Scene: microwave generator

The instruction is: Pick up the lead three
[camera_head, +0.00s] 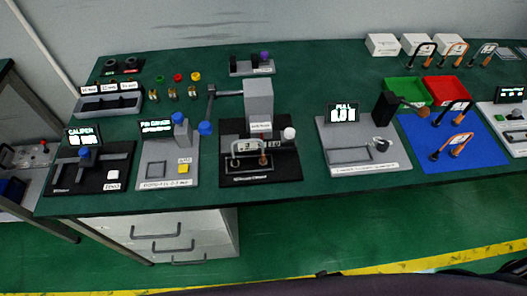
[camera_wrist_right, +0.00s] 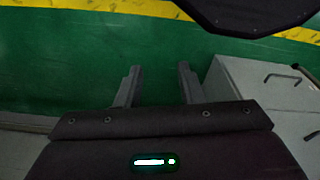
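Several arch-shaped leads with small white labels are in the head view. One lead (camera_head: 263,160) stands in the black fixture under the grey press (camera_head: 259,100); its label seems to show a 3, but it is too small to be sure. Two leads with orange and black ends, an upper one (camera_head: 452,107) and a lower one (camera_head: 455,147), are on the blue mat (camera_head: 484,150). More leads stand at the back right, including a black one (camera_head: 423,50); their labels are unreadable. My right gripper (camera_wrist_right: 157,72) is open and empty over the green floor. My left gripper is not in view.
The green table (camera_head: 330,80) holds a caliper station (camera_head: 92,168), a pin gauge station (camera_head: 166,160) and a pull tester (camera_head: 362,145). Green (camera_head: 408,91) and red (camera_head: 446,88) trays stand behind the blue mat. A drawer cabinet (camera_head: 170,235) is below the table.

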